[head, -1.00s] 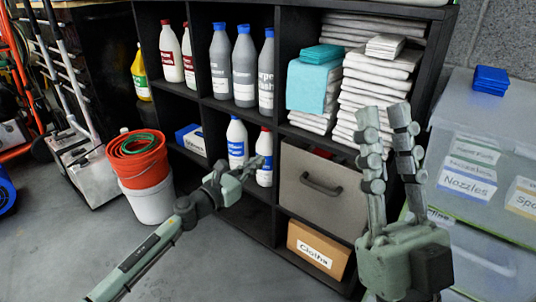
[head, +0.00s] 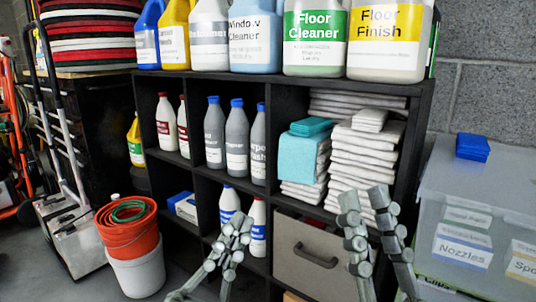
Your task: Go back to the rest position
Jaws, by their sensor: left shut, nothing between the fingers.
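My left gripper (head: 240,222) is at the lower middle of the head view, in front of the lower shelves and the white bottles. Its fingers are together and hold nothing. My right gripper (head: 364,196) is to the right, with its fingers pointing up and a gap between them. It is open and empty, in front of the grey drawer (head: 312,258) and the stack of folded white cloths (head: 360,150). The wrists of both grippers are cut off by the lower edge.
The black shelf unit (head: 420,95) fills the middle, with several large jugs on top. A stack of red, black and white round pads (head: 88,30) stands at upper left. A blue pad stack (head: 472,147) lies on a clear bin (head: 505,190).

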